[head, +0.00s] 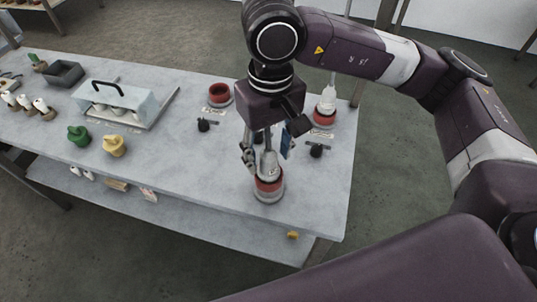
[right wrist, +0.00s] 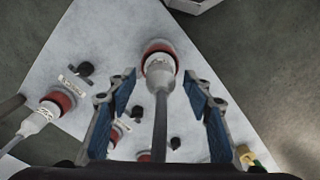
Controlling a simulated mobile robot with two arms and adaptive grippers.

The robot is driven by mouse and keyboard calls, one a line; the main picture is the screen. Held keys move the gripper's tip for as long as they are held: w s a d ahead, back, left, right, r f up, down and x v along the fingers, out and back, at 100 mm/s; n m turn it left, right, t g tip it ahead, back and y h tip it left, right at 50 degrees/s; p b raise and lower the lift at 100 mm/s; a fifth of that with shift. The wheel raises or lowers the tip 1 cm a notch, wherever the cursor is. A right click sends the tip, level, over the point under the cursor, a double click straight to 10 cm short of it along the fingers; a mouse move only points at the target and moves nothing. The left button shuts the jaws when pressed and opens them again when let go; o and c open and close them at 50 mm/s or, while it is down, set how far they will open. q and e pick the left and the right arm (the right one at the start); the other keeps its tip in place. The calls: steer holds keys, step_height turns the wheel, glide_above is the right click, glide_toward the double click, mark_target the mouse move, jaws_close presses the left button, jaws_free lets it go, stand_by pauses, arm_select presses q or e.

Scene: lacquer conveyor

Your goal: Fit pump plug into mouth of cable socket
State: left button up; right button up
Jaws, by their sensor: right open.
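A grey-white plug (head: 269,160) stands upright in the red-ringed mouth of a socket (head: 268,190) near the table's front edge. In the right wrist view the plug (right wrist: 158,72) sits inside the red ring, its grey cable (right wrist: 160,125) running back between my fingers. My right gripper (head: 267,148) is open around the plug's upper part and cable, blue pads (right wrist: 123,98) apart on both sides. A second white plug (head: 327,100) stands in another red socket (head: 324,117). A third red socket (head: 219,94) has an empty mouth. I cannot read which plug or socket is which. My left gripper is out of view.
Small black knobs (head: 204,125) and labels lie by the sockets. A pale box with a black handle (head: 112,98), a green plug (head: 78,136) and a yellow plug (head: 114,146) stand on the left. A dark grey tray (head: 64,73) is farther left. The middle front is clear.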

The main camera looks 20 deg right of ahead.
step_height(320, 180, up, 11)
steer(key=shift+f, duration=0.1)
stand_by(0.7)
